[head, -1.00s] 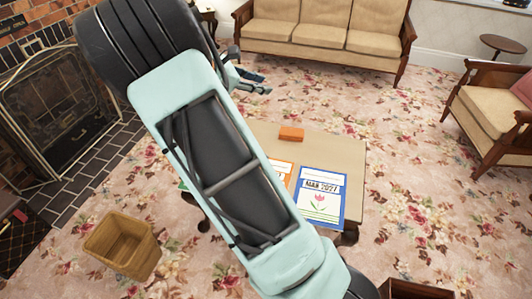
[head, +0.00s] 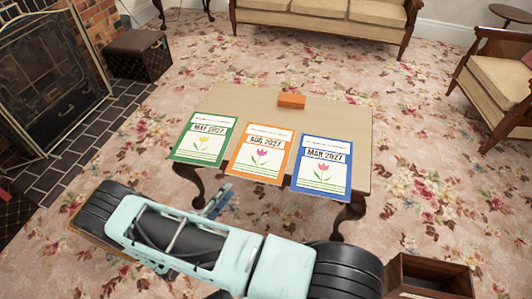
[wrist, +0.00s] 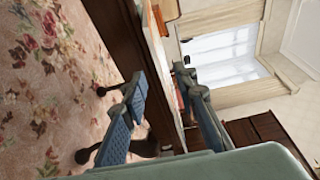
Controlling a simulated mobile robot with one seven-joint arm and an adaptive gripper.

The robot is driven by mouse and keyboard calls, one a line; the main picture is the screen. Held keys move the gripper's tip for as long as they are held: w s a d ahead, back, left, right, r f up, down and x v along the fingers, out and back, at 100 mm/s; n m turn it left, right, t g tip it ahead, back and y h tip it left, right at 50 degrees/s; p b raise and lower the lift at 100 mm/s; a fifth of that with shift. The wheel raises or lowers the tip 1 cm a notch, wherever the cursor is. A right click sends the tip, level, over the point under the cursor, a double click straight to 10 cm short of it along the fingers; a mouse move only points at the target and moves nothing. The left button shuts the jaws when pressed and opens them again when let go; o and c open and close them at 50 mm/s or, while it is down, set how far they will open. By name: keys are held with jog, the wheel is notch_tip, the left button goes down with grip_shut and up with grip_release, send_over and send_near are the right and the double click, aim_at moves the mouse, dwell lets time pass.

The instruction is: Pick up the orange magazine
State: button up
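The orange magazine (head: 262,154), with an orange border, the text "AUG 2027" and a pink tulip, lies flat on the table (head: 345,118). It is between a green-bordered magazine (head: 204,138) on its left and a blue-bordered one (head: 322,168) on its right. My gripper (head: 219,194) is near the table's front edge, below and left of the orange magazine in the picture. In the wrist view, my gripper (wrist: 160,78) has its fingers spread, and the table edge shows between them. Nothing is held. The magazines are hard to make out there.
A small orange block (head: 291,101) lies at the table's back edge. A wooden open box (head: 430,276) stands at the front right. A fireplace screen (head: 48,80) and a dark stool (head: 138,52) are left, an armchair (head: 492,75) right. Carpet around the table is clear.

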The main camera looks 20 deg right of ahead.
aim_at(243, 172)
jog(key=x, duration=0.3)
jog(key=b+x, duration=0.1)
jog(key=x, duration=0.3)
jog(key=b+x, duration=0.1)
jog(key=x, duration=0.2)
jog(key=shift+w+d+f, duration=0.1)
jog(key=shift+w+f, duration=0.15)
jog(key=shift+w, duration=0.05)
grip_shut()
